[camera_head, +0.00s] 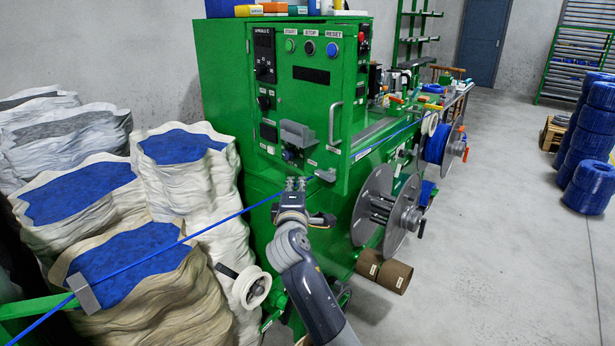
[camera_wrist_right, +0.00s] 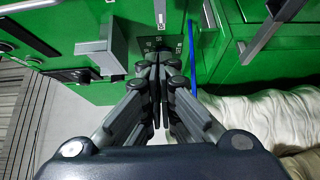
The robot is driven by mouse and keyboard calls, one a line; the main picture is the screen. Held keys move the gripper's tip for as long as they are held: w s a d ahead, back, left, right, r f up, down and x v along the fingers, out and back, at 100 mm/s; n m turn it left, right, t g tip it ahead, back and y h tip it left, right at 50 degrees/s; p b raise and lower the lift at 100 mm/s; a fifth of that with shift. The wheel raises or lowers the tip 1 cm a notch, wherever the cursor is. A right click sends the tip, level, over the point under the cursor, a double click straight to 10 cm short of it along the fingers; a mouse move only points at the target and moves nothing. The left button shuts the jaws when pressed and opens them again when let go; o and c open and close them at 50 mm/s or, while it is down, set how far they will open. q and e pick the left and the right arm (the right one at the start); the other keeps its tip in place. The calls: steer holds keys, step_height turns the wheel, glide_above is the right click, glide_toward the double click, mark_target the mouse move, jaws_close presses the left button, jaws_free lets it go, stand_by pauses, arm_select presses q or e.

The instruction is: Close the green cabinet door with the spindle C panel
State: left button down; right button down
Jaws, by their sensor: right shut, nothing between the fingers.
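The green cabinet door (camera_head: 315,100) carries the spindle C panel, with a display, knobs and START, STOP and RESET buttons (camera_head: 309,47). A grey vertical handle (camera_head: 335,123) is near its right edge, and a grey bracket (camera_head: 297,134) sits low on its face. My right gripper (camera_head: 295,184) is shut and empty, just below the panel's lower edge. In the right wrist view its fingertips (camera_wrist_right: 159,68) are together in front of green metal, beside the grey bracket (camera_wrist_right: 100,46). My left gripper is out of view.
A blue cable (camera_head: 215,232) runs diagonally past my right gripper; it also shows in the wrist view (camera_wrist_right: 192,60). White sacks with blue contents (camera_head: 185,147) crowd the left. A grey reel (camera_head: 385,205) stands to the right. Open floor (camera_head: 500,220) lies further right.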

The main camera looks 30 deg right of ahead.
steer(key=shift+w+d+p, duration=0.2)
steer(key=shift+w+d, duration=0.1)
steer(key=shift+d, duration=0.4)
steer(key=shift+w+d+p, duration=0.25)
steer(key=shift+d, duration=0.5)
steer(key=shift+w+d+p, duration=0.2)
steer(key=shift+w+d, duration=0.1)
steer(key=shift+d, duration=0.4)
steer(key=shift+d, duration=0.1)
